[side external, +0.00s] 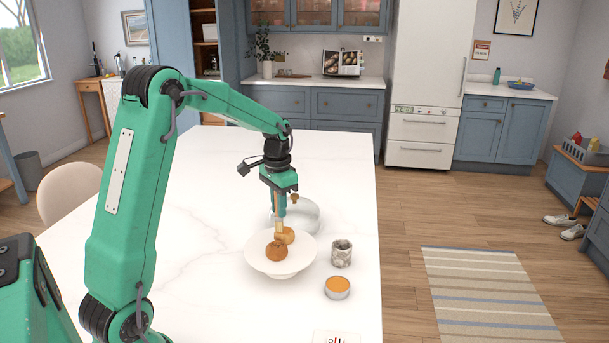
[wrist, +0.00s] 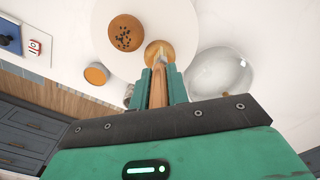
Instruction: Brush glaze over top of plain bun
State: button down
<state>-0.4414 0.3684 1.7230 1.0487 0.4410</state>
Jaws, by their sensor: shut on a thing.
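My gripper (side external: 280,206) is shut on a wooden-handled brush and points down over the white stand (side external: 303,252). The brush (wrist: 158,90) also shows between the fingers in the wrist view, its pale bristles pointing at the plain bun (wrist: 159,49). The bristles overlap this bun in both views; I cannot tell how firmly they touch. The plain bun (side external: 288,235) sits on the stand beside a darker bun (side external: 276,251), which has dark seeds on top in the wrist view (wrist: 126,34). A small round tin of orange glaze (side external: 337,286) stands on the table, right of the stand.
A clear glass dome (side external: 305,217) stands close behind the stand. A marbled cup (side external: 341,254) stands right of it, near the table's right edge. The white tabletop (side external: 200,240) left of the stand is clear.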

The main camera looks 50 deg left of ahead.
jog(key=shift+w, duration=0.1)
jog(key=shift+w+d, duration=0.65)
jog(key=shift+d, duration=0.15)
jog(key=shift+s+a, duration=0.1)
jog(key=shift+s+a, duration=0.65)
jog(key=shift+a, duration=0.05)
jog(key=shift+w, duration=0.1)
jog(key=shift+w+d, duration=0.65)
jog(key=shift+d, duration=0.2)
jog(key=shift+s+a, duration=0.1)
jog(key=shift+a, duration=0.05)
jog(key=shift+s+a, duration=0.65)
jog(key=shift+a, duration=0.05)
